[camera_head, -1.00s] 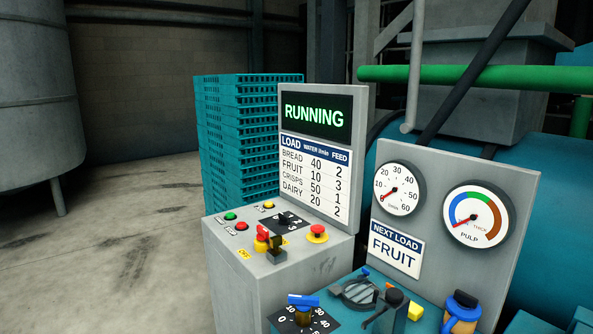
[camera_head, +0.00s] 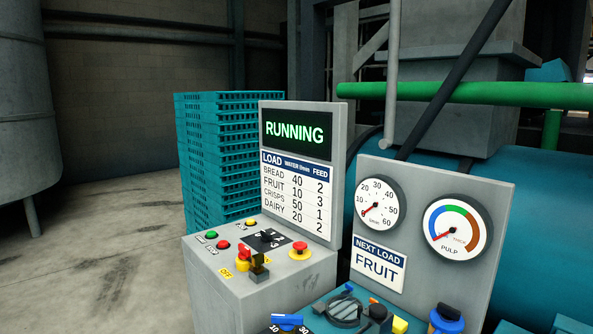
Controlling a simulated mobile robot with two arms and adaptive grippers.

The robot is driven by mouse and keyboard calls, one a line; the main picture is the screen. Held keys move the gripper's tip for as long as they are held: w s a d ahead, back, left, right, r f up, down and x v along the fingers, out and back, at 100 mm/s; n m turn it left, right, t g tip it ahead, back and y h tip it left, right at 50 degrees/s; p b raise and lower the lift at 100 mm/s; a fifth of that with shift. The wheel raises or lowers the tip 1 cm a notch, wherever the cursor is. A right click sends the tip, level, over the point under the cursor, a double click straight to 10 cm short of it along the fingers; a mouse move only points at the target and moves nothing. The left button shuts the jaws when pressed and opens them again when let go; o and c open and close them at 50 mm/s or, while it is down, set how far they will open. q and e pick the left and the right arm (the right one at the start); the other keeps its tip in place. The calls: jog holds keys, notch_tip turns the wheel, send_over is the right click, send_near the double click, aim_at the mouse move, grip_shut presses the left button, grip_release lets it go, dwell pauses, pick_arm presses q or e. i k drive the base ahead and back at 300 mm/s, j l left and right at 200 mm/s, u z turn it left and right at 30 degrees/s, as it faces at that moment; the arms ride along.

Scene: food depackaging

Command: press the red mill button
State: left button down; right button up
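A grey control box (camera_head: 213,288) stands at the lower middle. On its top, a small green button (camera_head: 212,235) and a small red button (camera_head: 223,244) sit at the left; their labels are too small to read. A red mushroom button on a yellow base (camera_head: 300,251) is at the right of the box top. I cannot tell from the labels which red one is the mill's. The screen (camera_head: 297,131) above reads RUNNING in green. Neither of my grippers is in view.
Stacked teal crates (camera_head: 208,155) stand behind. Floor at left is clear.

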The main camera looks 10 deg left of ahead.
aim_at(224, 243)
jog(key=i+j+z, duration=0.1)
jog(key=j, duration=0.4)
jog(key=i+j+z, duration=0.15)
jog(key=j, duration=0.4)
jog(key=i+j+z, duration=0.1)
jog(key=j, duration=0.45)
jog(key=i+j+z, duration=0.15)
jog(key=j, duration=0.4)
jog(key=i+j+z, duration=0.1)
jog(key=j, duration=0.5)
jog(key=i+l, duration=0.05)
